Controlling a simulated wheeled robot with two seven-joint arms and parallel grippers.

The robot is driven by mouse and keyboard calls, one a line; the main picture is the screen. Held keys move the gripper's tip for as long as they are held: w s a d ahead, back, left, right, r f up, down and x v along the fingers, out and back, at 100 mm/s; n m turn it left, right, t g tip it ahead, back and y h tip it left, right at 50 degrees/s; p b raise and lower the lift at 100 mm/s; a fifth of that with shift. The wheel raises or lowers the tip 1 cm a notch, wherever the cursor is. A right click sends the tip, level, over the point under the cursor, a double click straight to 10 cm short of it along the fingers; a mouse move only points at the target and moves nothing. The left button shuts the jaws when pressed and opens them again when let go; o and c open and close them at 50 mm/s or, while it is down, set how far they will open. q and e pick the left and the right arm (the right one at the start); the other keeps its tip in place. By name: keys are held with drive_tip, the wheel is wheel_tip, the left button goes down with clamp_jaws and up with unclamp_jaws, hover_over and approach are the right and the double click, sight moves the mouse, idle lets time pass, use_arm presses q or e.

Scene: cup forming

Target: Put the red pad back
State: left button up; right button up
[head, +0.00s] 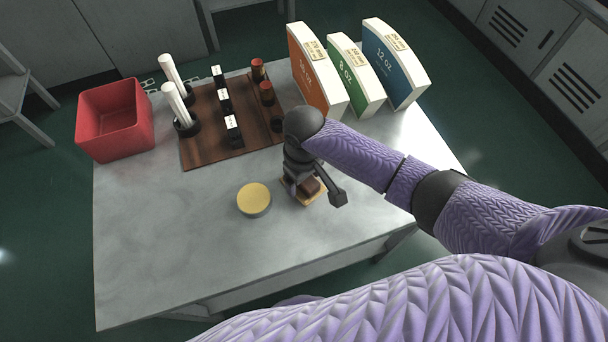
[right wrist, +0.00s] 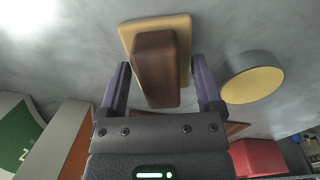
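In the right wrist view the block (right wrist: 156,68) and tan base (right wrist: 128,32) show plainly. My right gripper (right wrist: 160,75) is open, its two fingers on either side of the block with a visible gap on the right. In the head view my right gripper (head: 318,187) is over the block and partly hides it. My left gripper is not in view.
A round yellow-topped disc (head: 254,197) lies just left of my right gripper. Behind are a brown board (head: 205,150) with labelled black holders and reddish-brown cylinders (head: 266,93), a red bin (head: 115,120), and orange, green and blue boxes (head: 392,65). The front left table is clear.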

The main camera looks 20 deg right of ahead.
use_arm(q)
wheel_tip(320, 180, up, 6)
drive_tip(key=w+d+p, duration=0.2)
drive_tip(key=p, duration=0.3)
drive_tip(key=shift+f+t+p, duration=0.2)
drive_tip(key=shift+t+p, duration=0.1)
drive_tip(key=shift+p, duration=0.05)
use_arm(e)
wheel_tip(320, 180, up, 12)
drive_tip(key=shift+r, duration=0.15)
